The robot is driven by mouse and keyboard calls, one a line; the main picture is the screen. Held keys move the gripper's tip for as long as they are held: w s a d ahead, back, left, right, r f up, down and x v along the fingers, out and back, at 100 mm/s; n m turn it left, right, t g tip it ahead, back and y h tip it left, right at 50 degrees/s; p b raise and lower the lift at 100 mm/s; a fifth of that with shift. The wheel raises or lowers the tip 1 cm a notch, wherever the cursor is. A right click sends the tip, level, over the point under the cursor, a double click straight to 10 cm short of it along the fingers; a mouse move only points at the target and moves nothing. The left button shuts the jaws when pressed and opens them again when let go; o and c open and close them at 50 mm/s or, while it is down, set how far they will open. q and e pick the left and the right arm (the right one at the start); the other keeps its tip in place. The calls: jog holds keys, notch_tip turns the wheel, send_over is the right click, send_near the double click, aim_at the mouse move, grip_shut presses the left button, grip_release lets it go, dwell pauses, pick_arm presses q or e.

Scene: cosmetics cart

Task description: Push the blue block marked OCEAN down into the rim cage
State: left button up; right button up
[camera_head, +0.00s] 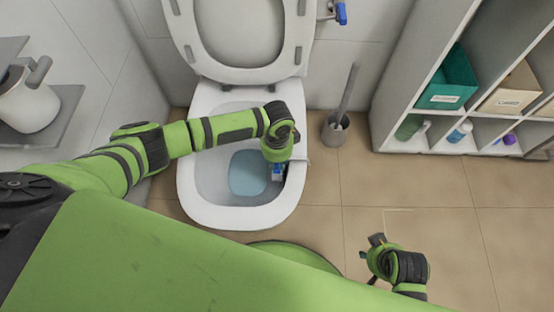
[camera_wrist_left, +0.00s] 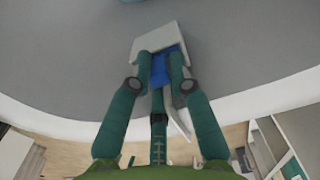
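My left gripper (camera_head: 276,160) reaches down into the toilet bowl at its right inner side. In the left wrist view its two green fingers (camera_wrist_left: 160,62) close in on the blue block (camera_wrist_left: 159,72) from both sides and appear to grip it. The block's marking cannot be read. The pale rim cage (camera_wrist_left: 158,38) is directly beyond the block and partly hidden by it; whether the block is inside it cannot be told. My right gripper (camera_head: 371,247) hangs over the floor, too small to judge.
The toilet bowl rim (camera_head: 240,217) surrounds the left gripper, with the raised seat (camera_head: 240,70) behind. A toilet brush in its holder (camera_head: 335,130) stands to the right. A white shelf (camera_head: 385,100) with boxes and bottles is farther right. The tiled floor between is mostly free.

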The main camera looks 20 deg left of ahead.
pick_arm(q)
jog(key=shift+o, duration=1.2)
jog(key=shift+d, duration=0.1)
jog(key=shift+r, duration=0.2)
notch_tip(320, 180, up, 12)
jog(key=shift+a+f, duration=0.15)
jog(key=shift+a, duration=0.05)
jog(key=shift+s+f, duration=0.1)
jog(key=shift+s, duration=0.05)
